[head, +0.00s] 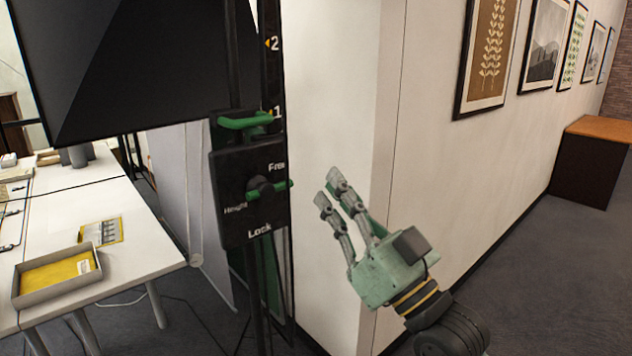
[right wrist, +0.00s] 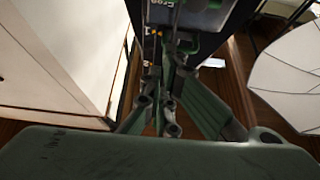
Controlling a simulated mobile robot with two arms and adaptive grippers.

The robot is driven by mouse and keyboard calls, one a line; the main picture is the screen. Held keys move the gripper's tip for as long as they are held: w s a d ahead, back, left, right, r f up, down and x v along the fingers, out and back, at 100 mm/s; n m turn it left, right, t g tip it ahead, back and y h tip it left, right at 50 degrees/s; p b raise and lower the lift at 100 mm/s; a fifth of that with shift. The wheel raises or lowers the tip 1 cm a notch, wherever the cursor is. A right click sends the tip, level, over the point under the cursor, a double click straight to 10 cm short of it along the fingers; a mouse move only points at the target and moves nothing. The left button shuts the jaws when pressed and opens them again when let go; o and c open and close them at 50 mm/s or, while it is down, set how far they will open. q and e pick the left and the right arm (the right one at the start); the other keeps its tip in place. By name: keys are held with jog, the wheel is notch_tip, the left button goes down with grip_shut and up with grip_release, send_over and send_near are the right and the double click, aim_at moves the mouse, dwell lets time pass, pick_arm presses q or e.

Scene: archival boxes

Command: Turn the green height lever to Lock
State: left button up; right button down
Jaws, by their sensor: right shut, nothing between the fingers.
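The green height lever (head: 284,185) sits on a dark round hub on a black panel (head: 235,215). It points to the right, between the "Free" mark above and the "Lock" mark below. My right gripper (head: 329,187) is shut and empty, to the right of the lever and apart from it in the head view. My left gripper is not in view.
A second green handle (head: 245,120) is above the panel, beside a numbered scale (head: 271,60). A white wall corner (head: 375,120) stands close behind my right gripper. A white table (head: 125,225) with a grey tray (head: 58,290) is at the left. A large black screen (head: 150,60) hangs above it.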

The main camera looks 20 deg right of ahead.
aim_at(267, 187)
jog(key=p+x, duration=0.4)
jog(key=x, duration=0.5)
jog(key=f, duration=0.2)
jog(key=w+f, duration=0.1)
jog(key=f, duration=0.1)
jog(key=shift+a+p, duration=0.2)
jog(key=shift+p, duration=0.2)
jog(key=shift+w, duration=0.1)
